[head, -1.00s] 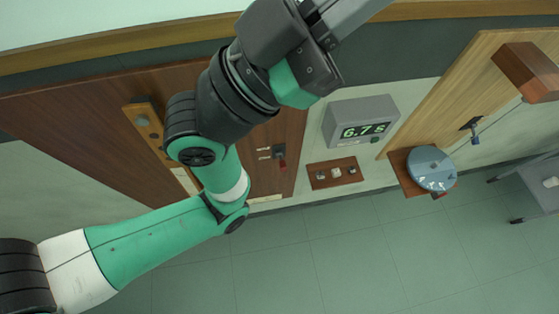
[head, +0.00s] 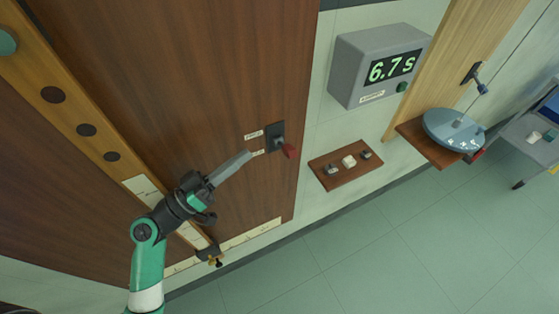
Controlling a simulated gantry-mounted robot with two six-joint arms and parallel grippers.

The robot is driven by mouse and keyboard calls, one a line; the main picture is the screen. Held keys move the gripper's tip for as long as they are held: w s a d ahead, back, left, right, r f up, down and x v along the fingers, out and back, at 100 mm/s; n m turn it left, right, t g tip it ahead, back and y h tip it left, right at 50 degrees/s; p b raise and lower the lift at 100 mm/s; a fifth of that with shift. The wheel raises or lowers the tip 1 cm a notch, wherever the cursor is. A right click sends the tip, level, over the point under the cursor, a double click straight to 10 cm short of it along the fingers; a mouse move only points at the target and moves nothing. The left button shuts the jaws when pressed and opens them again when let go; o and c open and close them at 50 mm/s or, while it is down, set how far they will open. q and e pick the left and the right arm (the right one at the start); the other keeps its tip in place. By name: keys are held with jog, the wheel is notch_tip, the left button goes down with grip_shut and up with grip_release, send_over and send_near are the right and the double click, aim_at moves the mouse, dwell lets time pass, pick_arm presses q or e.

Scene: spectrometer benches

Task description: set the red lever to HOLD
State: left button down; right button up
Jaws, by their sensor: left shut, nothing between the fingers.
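The red lever (head: 290,151) sticks out from a small dark plate (head: 275,137) near the right edge of the brown wooden panel. Its red tip points down and to the right. Two small pale labels (head: 254,135) sit to the left of the plate, one above the other; their words are too small to read. My left gripper (head: 248,155) is shut and empty, its fingertips just left of the lever plate, beside the lower label and apart from the red tip. My right gripper is not in view.
A grey timer box (head: 375,65) reads 6.7 s to the right. Below it is a wooden board (head: 334,179) with several small switches. A blue-grey dial (head: 453,130) sits farther right on a wooden shelf. A brass-tipped fitting (head: 214,261) is low on the panel.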

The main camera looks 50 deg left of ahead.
aim_at(284, 147)
pick_arm(q)
jog(key=shift+a, duration=0.15)
jog(key=p+x, duration=0.3)
jog(key=x, duration=0.7)
jog(key=f, duration=0.1)
jog(key=d+f+b, duration=0.1)
jog(key=f, duration=0.1)
jog(key=shift+s+d+f+b, duration=0.2)
jog(key=shift+d+f+b, duration=0.15)
jog(key=shift+f+b, duration=0.05)
